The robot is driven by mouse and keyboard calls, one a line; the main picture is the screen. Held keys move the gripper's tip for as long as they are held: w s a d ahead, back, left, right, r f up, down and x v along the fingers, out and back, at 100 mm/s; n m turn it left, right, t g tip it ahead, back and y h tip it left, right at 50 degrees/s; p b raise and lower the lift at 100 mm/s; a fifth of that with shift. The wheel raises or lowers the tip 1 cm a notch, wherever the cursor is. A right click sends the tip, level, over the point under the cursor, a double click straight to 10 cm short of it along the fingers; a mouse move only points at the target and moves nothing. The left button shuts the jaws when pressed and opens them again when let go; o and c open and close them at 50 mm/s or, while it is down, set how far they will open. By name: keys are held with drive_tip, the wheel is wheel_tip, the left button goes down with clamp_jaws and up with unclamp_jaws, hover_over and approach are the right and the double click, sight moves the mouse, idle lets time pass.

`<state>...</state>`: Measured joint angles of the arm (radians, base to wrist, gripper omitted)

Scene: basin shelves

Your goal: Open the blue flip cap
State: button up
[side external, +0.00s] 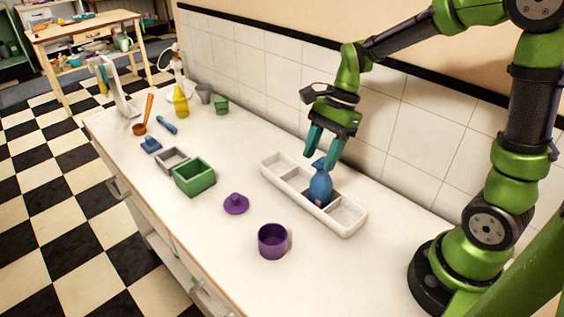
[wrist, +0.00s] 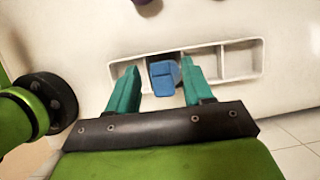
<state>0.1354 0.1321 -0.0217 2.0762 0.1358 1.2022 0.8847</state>
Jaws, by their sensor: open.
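A blue bottle (side external: 321,187) stands upright in the middle compartment of a white divided tray (side external: 350,228). Its blue flip cap (side external: 319,163) is at the top, just below my fingers. My gripper (side external: 322,160) is open, pointing down over the bottle, with a finger on either side of the cap. In the wrist view my gripper (wrist: 160,70) shows gaps beside the cap. I cannot tell if the cap is closed.
A purple cup (side external: 272,241), a purple lid (side external: 236,204) and a green box (side external: 194,177) stand left of the tray. A yellow bottle (side external: 181,101) is farther back. The tiled wall (side external: 400,130) runs close behind the tray.

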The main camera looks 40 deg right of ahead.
drive_tip(key=shift+f, duration=0.2)
clamp_jaws()
drive_tip(key=shift+d+r+y, duration=0.2)
drive_tip(key=shift+d+y, duration=0.2)
drive_tip(key=shift+y, duration=0.75)
drive_tip(key=shift+d+r+y, duration=0.2)
drive_tip(key=shift+d+y, duration=0.2)
drive_tip(key=shift+y, duration=0.75)
unclamp_jaws()
